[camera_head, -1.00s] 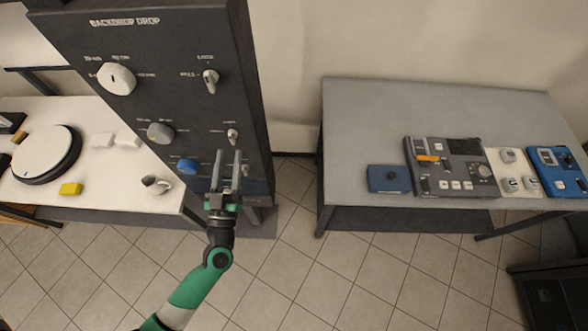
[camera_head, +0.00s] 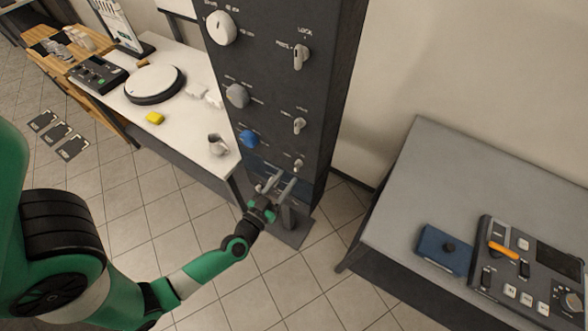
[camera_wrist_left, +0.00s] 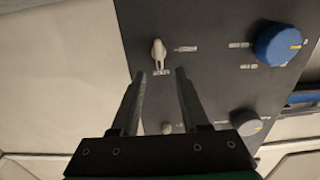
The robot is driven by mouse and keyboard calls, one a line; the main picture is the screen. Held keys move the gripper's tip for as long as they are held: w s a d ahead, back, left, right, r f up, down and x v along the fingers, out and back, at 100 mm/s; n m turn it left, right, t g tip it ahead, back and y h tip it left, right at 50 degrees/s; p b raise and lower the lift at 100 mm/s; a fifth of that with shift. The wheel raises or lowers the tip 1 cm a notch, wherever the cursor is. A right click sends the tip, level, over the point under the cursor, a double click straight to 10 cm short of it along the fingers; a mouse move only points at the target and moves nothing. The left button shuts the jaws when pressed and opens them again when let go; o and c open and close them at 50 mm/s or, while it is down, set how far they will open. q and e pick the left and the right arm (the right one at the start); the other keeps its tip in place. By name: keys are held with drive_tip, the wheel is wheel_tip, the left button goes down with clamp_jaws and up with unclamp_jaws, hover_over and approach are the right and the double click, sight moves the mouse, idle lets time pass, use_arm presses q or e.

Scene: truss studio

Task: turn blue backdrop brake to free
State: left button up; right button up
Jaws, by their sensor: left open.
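The blue knob (camera_head: 249,138) is low on the left of the dark backdrop panel (camera_head: 275,95), below a grey knob (camera_head: 237,95). It also shows at upper right in the left wrist view (camera_wrist_left: 278,45), with a pale mark on its right side. The small printing beside it is too blurred to read. My left gripper (camera_head: 278,183) is open and empty in front of the panel's lower part, below and right of the blue knob and apart from it. In the wrist view, a small pale lever (camera_wrist_left: 158,52) shows just beyond its fingertips. My right gripper is not in view.
A white table (camera_head: 190,120) with a round turntable (camera_head: 155,84) and a small jug (camera_head: 217,144) stands at left. A grey table (camera_head: 440,190) with a control box (camera_head: 530,270) stands at right. Tiled floor is open below.

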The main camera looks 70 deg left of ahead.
sight(295, 166)
use_arm(q)
drive_tip(key=x, duration=0.5)
drive_tip(key=shift+w+a, duration=0.2)
drive_tip(key=shift+w, duration=0.1)
clamp_jaws()
